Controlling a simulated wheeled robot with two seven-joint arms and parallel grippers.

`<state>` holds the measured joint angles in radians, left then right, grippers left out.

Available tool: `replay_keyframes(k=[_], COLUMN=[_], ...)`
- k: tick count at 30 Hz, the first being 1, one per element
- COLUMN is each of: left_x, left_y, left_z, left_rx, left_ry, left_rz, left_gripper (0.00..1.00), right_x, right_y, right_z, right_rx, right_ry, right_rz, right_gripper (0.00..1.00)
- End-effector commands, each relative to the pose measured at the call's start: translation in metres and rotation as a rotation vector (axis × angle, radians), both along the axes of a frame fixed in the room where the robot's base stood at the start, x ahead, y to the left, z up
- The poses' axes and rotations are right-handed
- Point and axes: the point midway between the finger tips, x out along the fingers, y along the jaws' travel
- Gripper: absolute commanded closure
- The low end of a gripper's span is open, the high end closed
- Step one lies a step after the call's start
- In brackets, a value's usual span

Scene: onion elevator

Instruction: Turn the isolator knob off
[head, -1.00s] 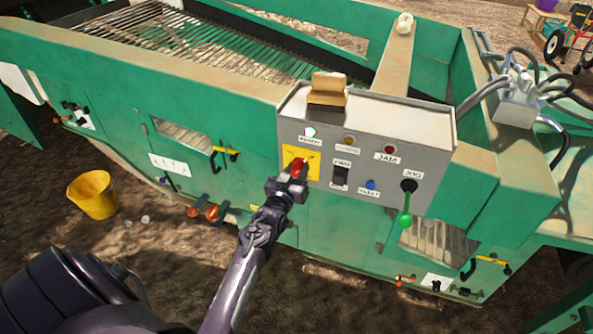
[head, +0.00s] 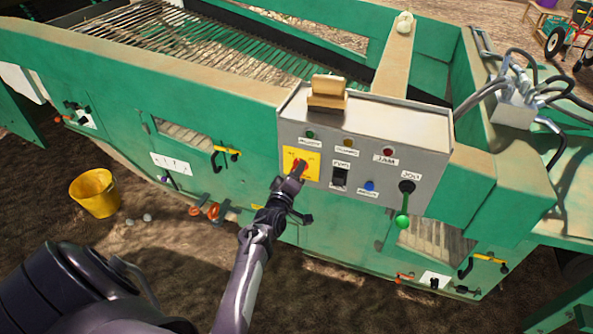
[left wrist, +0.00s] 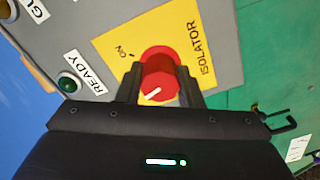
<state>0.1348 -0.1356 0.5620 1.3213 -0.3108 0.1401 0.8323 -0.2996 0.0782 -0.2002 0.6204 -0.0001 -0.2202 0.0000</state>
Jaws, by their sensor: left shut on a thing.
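The red isolator knob (head: 299,167) sits on a yellow plate (head: 313,160) at the left of the grey control box's front. My left gripper (head: 295,179) is shut on it, with one finger on each side. In the left wrist view the knob (left wrist: 158,72) lies between the two fingers (left wrist: 160,88), and its white mark points away from the word ON on the plate (left wrist: 118,38). The lower rim is partly hidden by my gripper. The green READY lamp (head: 310,134) is dark. My right gripper is not in view.
The grey box (head: 425,165) also carries a black switch (head: 340,177), a blue button (head: 369,186) and a green-tipped JOG lever (head: 403,221). A yellow bucket (head: 95,193) stands on the ground at left.

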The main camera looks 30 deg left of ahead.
Motion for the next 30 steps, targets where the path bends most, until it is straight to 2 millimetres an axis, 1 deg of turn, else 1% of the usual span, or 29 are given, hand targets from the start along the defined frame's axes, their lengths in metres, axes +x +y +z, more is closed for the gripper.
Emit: replay_keyframes(k=[6,15,22,30], left_x=[0.000,0.000,0.000,0.000], left_y=[0.000,0.000,0.000,0.000], left_z=[0.000,-0.001,-0.001,-0.001], left_rx=[-0.192,-0.391,-0.472,-0.502], left_ry=[-0.044,-0.091,-0.111,-0.119], left_rz=[0.001,0.001,0.000,0.001], left_gripper=[0.89,0.89,0.89,0.89], right_x=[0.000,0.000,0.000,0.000], right_y=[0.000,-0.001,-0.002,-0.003], right_z=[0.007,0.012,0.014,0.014], right_rx=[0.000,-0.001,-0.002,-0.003], right_ry=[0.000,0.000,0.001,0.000], right_rz=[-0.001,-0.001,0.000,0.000], right_gripper=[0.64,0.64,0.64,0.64])
